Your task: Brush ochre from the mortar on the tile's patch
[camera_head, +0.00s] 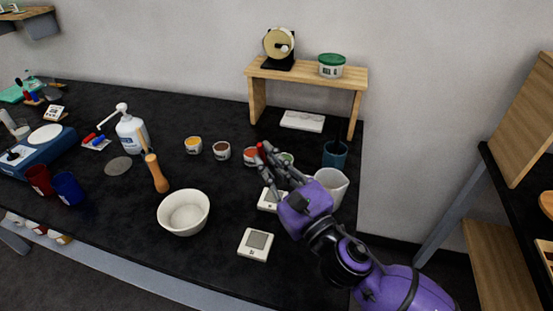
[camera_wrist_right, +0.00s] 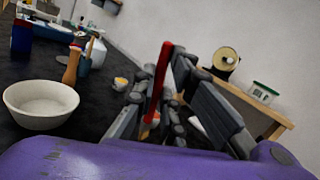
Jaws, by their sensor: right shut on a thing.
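A similar square piece (camera_head: 255,244) lies flat nearer the front; I cannot tell which is the tile. A white bowl, likely the mortar (camera_head: 183,216), stands to the left of the gripper and also shows in the wrist view (camera_wrist_right: 40,104). My left gripper is out of view.
Pots of yellow (camera_head: 193,146), brown (camera_head: 222,151) and red (camera_head: 250,157) stand behind the bowl. A white beaker (camera_head: 333,184) and a blue cup (camera_head: 335,155) are close by the gripper. A wooden shelf (camera_head: 305,73) stands behind.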

